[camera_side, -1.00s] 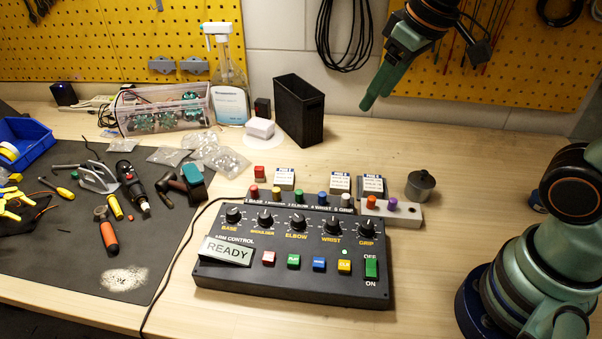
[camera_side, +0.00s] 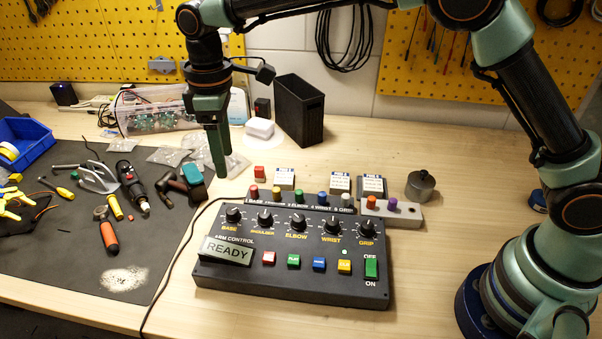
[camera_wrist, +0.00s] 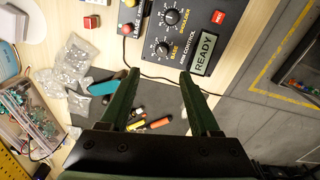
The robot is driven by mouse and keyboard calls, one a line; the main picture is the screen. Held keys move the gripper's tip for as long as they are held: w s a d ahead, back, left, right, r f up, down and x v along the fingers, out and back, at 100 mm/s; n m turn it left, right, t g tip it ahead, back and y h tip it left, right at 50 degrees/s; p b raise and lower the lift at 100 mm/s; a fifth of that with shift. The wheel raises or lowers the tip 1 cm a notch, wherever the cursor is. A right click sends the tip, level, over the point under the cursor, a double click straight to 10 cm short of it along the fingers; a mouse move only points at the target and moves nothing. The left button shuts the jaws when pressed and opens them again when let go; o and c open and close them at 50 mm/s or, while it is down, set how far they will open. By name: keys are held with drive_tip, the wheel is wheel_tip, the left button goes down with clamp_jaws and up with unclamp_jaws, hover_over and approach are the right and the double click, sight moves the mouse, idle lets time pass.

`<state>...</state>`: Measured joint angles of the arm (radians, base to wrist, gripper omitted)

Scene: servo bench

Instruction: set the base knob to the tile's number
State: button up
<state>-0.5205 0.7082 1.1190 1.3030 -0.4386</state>
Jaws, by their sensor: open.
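The base knob (camera_side: 233,215) is a black dial at the left end of the control box's (camera_side: 290,283) knob row. It also shows in the wrist view (camera_wrist: 163,48), just ahead of my fingertips. My gripper (camera_side: 218,172) hangs pointing down above the bench, a little behind and left of the knob in the side picture, not touching it. In the wrist view its two fingers (camera_wrist: 158,76) are apart with nothing between them. Small white printed cards (camera_side: 284,178) stand behind the box; their print is too small to read, and I cannot tell which is the tile.
The box's display (camera_side: 227,250) reads READY. Coloured pegs (camera_side: 299,196) stand along the box's back edge. A black bin (camera_side: 299,110) and a metal cup (camera_side: 420,185) stand behind. Tools lie on the dark mat (camera_side: 60,270) at left. A cable runs from the box's left side.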

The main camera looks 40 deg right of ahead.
sight(231, 210)
drive_tip(key=f, duration=1.2)
drive_tip(key=shift+a+f, duration=0.4)
clamp_jaws()
